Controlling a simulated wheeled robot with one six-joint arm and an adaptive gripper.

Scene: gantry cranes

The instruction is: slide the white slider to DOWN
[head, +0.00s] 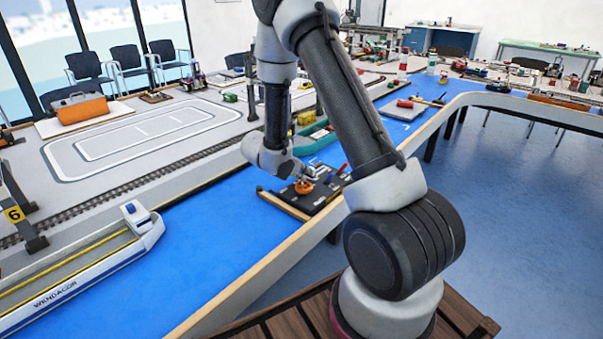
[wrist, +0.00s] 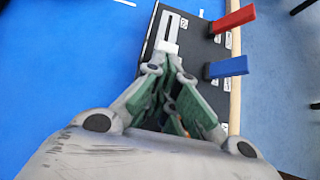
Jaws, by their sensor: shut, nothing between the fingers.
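The black control panel (head: 322,199) lies on the blue table in the head view, and its upper part (wrist: 203,42) shows in the wrist view. In the wrist view a white slider (wrist: 170,34) with its pale track stands at the panel's upper left, just beyond my fingertips. I cannot tell its exact setting, and the lettering is too small to read. My gripper (wrist: 172,68) is shut and empty, its green-padded fingers together over the panel. Whether the tips touch the slider is unclear.
A red lever (wrist: 232,19) and a blue lever (wrist: 226,67) stick out on the panel's right side. An orange knob (head: 303,187) sits near the panel's front. A white-and-blue model ship (head: 90,262) stands at the left. The blue tabletop (head: 215,210) left of the panel is clear.

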